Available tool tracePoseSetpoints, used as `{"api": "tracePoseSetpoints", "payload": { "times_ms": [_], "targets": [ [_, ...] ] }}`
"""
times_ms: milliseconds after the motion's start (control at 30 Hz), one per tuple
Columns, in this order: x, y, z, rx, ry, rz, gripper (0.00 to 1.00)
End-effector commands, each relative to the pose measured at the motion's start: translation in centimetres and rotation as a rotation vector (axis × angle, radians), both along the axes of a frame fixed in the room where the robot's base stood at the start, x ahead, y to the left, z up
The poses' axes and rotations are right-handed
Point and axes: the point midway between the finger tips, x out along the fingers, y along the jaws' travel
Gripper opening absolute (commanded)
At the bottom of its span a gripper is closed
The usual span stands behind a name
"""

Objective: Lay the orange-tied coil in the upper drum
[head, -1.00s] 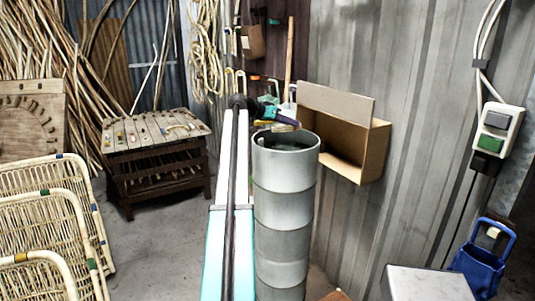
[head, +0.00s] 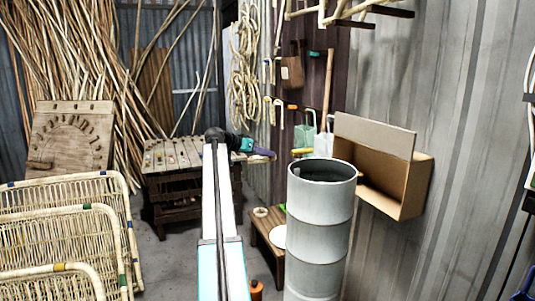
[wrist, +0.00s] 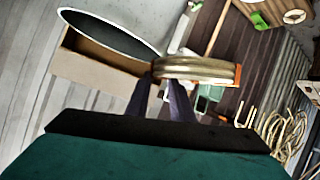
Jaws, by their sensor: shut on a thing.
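The orange-tied coil shows in the wrist view (wrist: 195,68) as a flat tan ring seen nearly edge-on, with an orange tie at its right end. My gripper (wrist: 163,84) is shut on it. In the head view my gripper (head: 256,153) is at the end of my arm, left of the tall grey drum stack, with the coil small and edge-on at its tips. The upper drum (head: 321,204) is open at the top, and I see only part of its inner wall. The coil looks outside the drum.
An open cardboard box (head: 404,191) is on the wall right of the drum. A low wooden stand (head: 262,232) is left of the drum. A slatted workbench (head: 178,160) stands farther back, and rattan frames (head: 60,240) stand at the left.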

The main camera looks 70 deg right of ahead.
Motion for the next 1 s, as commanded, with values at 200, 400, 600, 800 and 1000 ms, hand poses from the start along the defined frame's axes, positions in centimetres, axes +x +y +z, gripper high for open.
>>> {"api": "tracePoseSetpoints", "payload": {
  "times_ms": [200,400,600,800,1000],
  "targets": [
    [6.0,3.4,-0.8,0.0,0.0,0.077,0.0],
    [11.0,6.7,-1.6,0.0,0.0,0.148,0.0],
    [15.8,10.3,-2.6,0.001,0.0,0.221,0.0],
    [20.3,14.2,-3.5,0.0,0.0,0.301,0.0],
    [24.5,18.4,-4.5,0.0,0.001,0.386,0.0]
  ]
}}
